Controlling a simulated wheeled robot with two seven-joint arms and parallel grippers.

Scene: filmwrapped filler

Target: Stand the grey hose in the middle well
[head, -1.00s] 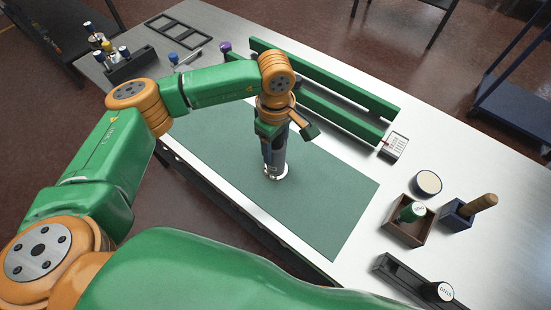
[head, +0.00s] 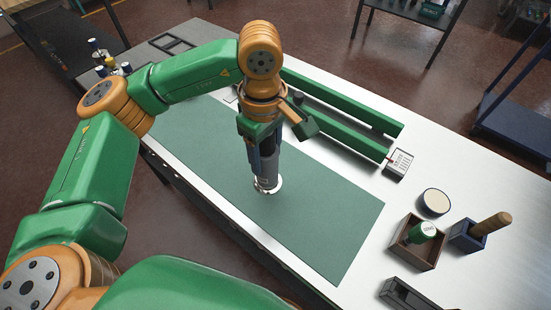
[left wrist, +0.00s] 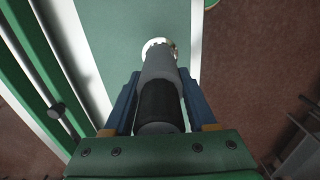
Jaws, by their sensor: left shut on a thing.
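My left gripper (head: 264,155) is shut on the grey hose (head: 266,178), a grey cylinder with a black stretch and a pale flared lower end. It hangs roughly upright over the green mat (head: 315,225); I cannot tell if its end touches the mat. In the left wrist view the hose (left wrist: 160,66) is between the blue fingers (left wrist: 158,90), pale end away from me. A dark tray (head: 405,295) is cut off by the bottom edge at the right. I cannot make out a middle well. My right gripper is not in view.
Green rails (head: 335,130) lie along the far side, with a small labelled box (head: 398,164) at their end. At right stand a round pale-topped thing (head: 435,202), a wooden box (head: 417,250) with a green-capped item, and a blue box (head: 467,236) holding a brown rod.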

